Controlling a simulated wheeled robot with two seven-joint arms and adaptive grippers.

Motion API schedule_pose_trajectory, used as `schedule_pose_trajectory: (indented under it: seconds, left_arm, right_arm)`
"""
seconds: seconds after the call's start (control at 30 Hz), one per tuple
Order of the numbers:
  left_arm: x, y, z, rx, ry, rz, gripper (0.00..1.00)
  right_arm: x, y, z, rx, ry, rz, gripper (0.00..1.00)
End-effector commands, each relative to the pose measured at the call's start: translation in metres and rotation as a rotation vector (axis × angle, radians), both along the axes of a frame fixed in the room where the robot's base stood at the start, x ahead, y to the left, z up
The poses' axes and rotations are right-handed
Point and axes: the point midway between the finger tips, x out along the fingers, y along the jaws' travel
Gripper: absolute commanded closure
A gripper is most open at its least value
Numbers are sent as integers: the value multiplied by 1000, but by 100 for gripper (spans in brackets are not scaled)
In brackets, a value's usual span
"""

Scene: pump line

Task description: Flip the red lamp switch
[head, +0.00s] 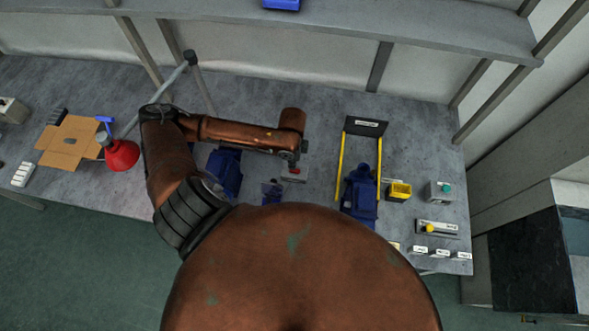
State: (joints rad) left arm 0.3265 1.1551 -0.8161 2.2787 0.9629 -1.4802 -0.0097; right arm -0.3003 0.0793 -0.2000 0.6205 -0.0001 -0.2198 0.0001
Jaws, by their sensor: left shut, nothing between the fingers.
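A lamp with a red shade (122,155) and a jointed grey arm stands at the left of the bench. A small grey box with a red part on top (296,171) sits near the bench's middle; this looks like the switch, but its position is too small to read. My left gripper (289,157) is at the box's far side, close above it or touching; I cannot tell which. It is shut and empty, and its fingertips are hard to make out. My right gripper is not in view.
Blue pump-like parts (224,172) lie beneath my left arm. Right of the box stand a yellow-railed frame with a blue unit (361,190), a yellow bin (399,191) and a green-button box (441,190). An open cardboard box (68,141) lies left. The rear bench is mostly clear.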

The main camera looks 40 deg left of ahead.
Motion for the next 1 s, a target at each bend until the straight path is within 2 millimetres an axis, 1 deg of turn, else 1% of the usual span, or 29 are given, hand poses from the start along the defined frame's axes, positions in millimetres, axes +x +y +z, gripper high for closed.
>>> schedule_pose_trajectory:
  seconds: [1.0]
  left_arm:
    - [0,0,-12,0,0,0,100]
  right_arm:
    - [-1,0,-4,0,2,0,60]
